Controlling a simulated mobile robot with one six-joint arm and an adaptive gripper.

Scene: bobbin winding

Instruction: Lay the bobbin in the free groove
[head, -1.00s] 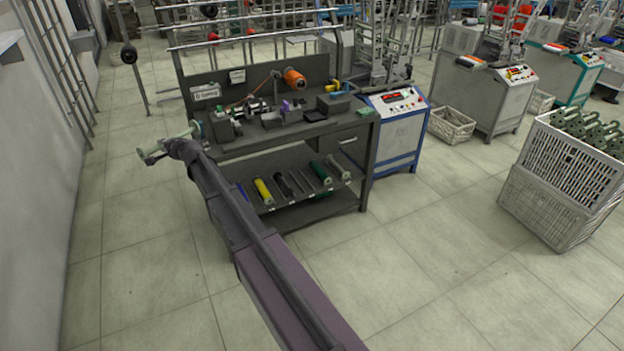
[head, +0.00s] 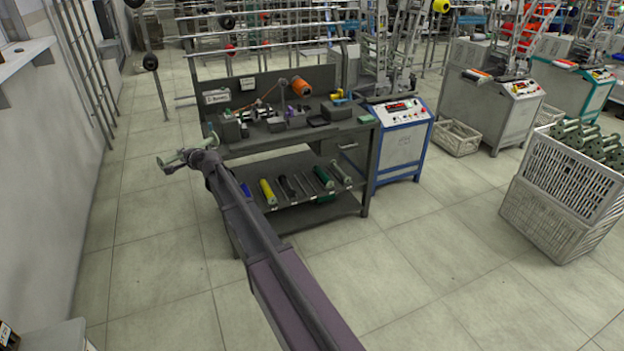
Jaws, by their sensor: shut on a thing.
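My gripper (head: 203,159) is at the end of my outstretched arm, left of the workbench front. The bench's lower shelf (head: 312,212) carries a sloping row of bobbins, to the right of and lower than my gripper in the picture. In it lie a yellow bobbin (head: 267,191), a black one (head: 287,186), a green one (head: 323,177) and a blue one partly behind my arm. Which groove is free is too small to tell.
The bench top (head: 250,147) holds small tools and an orange spool (head: 301,87). A blue-white machine (head: 402,140) stands right of the bench. White crates (head: 552,190) with green bobbins stand at far right. The floor before the bench is clear; a wall runs along the left.

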